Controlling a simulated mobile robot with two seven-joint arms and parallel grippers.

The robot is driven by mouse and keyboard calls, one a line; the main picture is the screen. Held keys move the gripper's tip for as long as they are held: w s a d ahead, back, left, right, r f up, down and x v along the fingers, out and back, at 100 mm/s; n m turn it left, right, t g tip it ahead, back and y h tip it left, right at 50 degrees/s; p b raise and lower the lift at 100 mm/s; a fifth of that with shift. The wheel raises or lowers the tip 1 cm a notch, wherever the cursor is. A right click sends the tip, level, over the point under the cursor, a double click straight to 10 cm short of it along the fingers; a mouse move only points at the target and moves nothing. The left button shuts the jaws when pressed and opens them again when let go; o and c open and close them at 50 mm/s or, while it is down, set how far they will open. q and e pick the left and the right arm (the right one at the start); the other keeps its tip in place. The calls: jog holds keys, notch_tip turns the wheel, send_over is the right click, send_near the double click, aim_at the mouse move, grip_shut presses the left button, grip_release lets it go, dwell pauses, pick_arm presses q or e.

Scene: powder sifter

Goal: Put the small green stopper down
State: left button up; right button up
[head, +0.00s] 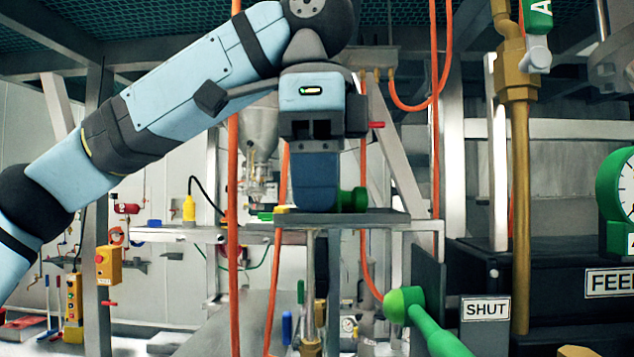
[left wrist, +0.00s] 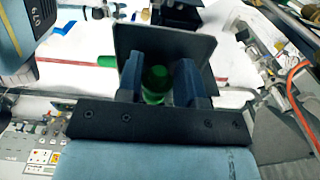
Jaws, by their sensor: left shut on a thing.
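My left gripper (head: 316,200) hangs down from the arm at the middle of the head view, its blue fingers low over a grey metal shelf (head: 390,218). It is shut on the green stopper (head: 353,200), which shows at the right side of the fingers, close above the shelf. I cannot tell whether the stopper touches the shelf. In the left wrist view the stopper (left wrist: 157,84) sits between the two fingers of my left gripper (left wrist: 158,75). Its lower part is hidden. My right gripper is not in view.
A green ball-ended lever (head: 404,304) rises at the front right, near a SHUT sign (head: 486,308). Orange hoses (head: 233,170) hang on both sides of the gripper. A brass pipe (head: 520,200) stands farther right. The shelf right of the stopper looks bare.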

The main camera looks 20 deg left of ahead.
pick_arm(q)
jog(key=o, duration=0.8)
jog(key=shift+o, duration=0.5)
jog(key=shift+w, duration=0.15)
jog(key=shift+r, duration=0.1)
notch_tip(320, 180, up, 12)
